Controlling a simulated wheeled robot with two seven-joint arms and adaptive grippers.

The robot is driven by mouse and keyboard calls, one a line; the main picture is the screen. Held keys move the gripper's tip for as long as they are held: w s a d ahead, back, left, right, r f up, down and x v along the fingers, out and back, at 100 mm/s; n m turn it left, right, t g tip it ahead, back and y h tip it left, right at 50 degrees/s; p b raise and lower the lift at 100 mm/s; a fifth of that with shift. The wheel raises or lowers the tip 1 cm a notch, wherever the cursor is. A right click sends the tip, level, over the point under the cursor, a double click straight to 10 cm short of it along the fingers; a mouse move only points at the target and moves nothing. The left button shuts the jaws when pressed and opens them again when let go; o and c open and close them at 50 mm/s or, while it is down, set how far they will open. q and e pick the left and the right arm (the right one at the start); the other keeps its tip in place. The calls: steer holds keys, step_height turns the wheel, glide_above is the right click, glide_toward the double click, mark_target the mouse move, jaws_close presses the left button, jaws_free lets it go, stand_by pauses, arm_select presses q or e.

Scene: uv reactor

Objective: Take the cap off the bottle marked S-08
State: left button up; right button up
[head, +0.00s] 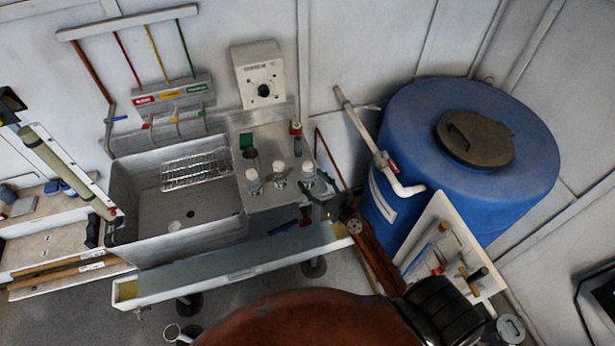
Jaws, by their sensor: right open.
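Three small white-capped bottles stand on the steel counter (262,206) right of the sink: a left bottle (254,184), a middle bottle (280,177) and a right bottle (308,176). Their labels are too small to read, so I cannot tell which is S-08. All three seem upright with white tops. My right gripper (322,203) is open at the counter's right front edge, just in front of and below the right bottle. It appears apart from the bottles. Its fingertips are small and dark here. My left gripper is not in view.
A steel sink (135,222) with a wire rack (196,168) lies left of the bottles. A long trough (230,268) runs in front. A blue barrel (415,130) and a white pipe (362,130) stand right. A white tool board (437,215) is near my right arm.

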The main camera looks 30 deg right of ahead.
mark_target(312, 181)
steer(key=shift+w+a, duration=0.2)
steer(key=shift+w, duration=1.3)
steer(key=shift+c, duration=0.3)
steer(key=c, duration=1.1)
